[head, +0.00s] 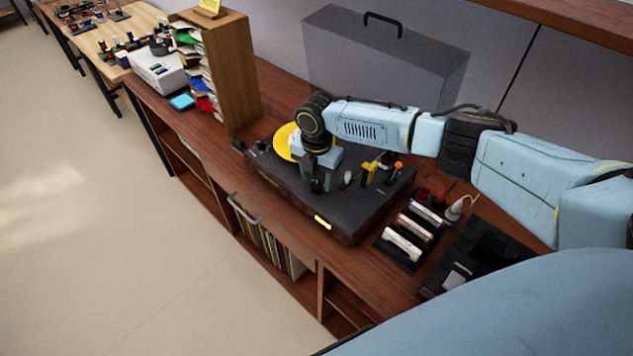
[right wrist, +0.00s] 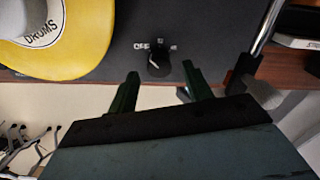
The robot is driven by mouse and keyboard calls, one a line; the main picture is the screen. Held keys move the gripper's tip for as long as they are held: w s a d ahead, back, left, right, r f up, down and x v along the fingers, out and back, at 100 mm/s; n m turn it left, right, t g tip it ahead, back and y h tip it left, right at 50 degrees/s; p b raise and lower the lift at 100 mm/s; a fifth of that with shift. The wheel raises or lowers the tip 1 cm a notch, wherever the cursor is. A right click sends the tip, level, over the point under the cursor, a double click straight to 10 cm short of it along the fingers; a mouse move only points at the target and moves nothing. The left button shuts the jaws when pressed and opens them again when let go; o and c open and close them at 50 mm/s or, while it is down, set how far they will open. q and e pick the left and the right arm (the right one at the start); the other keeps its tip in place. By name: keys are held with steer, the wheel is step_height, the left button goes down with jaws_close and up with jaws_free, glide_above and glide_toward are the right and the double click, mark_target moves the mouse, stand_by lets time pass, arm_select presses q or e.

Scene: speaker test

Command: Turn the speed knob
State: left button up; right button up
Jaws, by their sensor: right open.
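The turntable (head: 335,215) is a dark box on the wooden cabinet, with a yellow record (head: 287,141) on it. In the right wrist view a black knob (right wrist: 158,63) with a white pointer line and small white lettering behind it stands on the dark top. In the head view a black knob (head: 317,186) shows at my right gripper's fingers. My right gripper (right wrist: 160,73) is open and empty, its two green fingertips pointing toward the knob with one on each side. I cannot tell whether they touch it. In the head view the right gripper (head: 317,174) hangs over the turntable's front part.
The yellow record also shows in the right wrist view (right wrist: 85,50). An orange-topped lever and a yellow block (head: 369,173) stand right of the gripper. A black rack (head: 384,246) holds several pale items. A wooden sorter (head: 235,75) stands left; a grey case (head: 385,65) stands behind.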

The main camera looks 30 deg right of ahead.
steer(key=shift+f, duration=1.15)
steer(key=c, duration=1)
